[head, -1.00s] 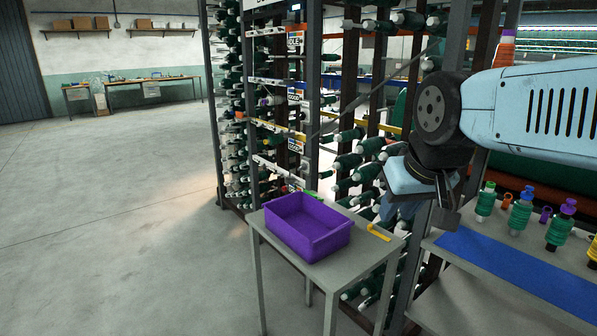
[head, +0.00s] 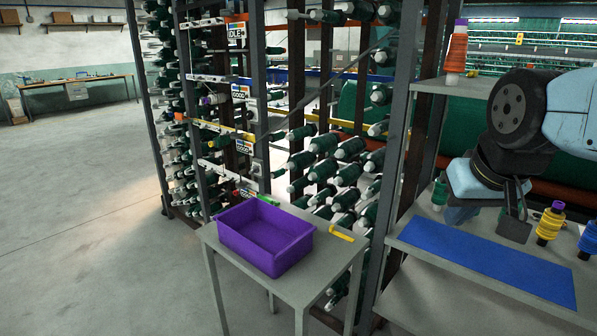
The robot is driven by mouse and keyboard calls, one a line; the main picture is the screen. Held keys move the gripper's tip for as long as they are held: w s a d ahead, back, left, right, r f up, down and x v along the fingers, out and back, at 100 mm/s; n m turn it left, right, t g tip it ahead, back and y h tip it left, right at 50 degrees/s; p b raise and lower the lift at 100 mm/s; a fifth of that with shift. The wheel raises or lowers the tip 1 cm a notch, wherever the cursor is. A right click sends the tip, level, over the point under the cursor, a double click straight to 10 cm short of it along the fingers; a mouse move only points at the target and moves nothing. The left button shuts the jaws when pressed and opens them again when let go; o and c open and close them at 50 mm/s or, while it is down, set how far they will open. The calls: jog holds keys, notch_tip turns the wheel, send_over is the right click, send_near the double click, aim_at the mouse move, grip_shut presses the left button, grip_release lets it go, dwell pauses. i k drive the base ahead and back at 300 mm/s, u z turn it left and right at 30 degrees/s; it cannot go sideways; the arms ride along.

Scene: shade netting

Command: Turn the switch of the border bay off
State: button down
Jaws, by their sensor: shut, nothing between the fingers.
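The yarn rack (head: 262,80) stands left of centre with spools on pegs. Its front posts carry small signs: an IDLE sign (head: 237,35), a GOOD sign (head: 243,92) and a lower GOOD sign (head: 243,145). A small grey box (head: 257,168) sits on the post below the lower sign; I cannot tell if it is a switch or how it is set. No border bay label is readable. My gripper (head: 515,224) is at the right, shut and empty, above the right bench by the blue mat, well away from the signs.
A small grey table (head: 318,268) stands before the rack with a purple bin (head: 264,238) and a yellow hooked piece (head: 342,234). The right bench holds a blue mat (head: 490,262) and a yellow spool (head: 549,224). Open floor (head: 90,220) lies at left.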

aim_at(255, 169)
jog(key=z, duration=1)
jog(key=k, duration=0.85)
jog(key=u, duration=1.5)
jog(key=i, duration=1)
jog(key=u, duration=0.05)
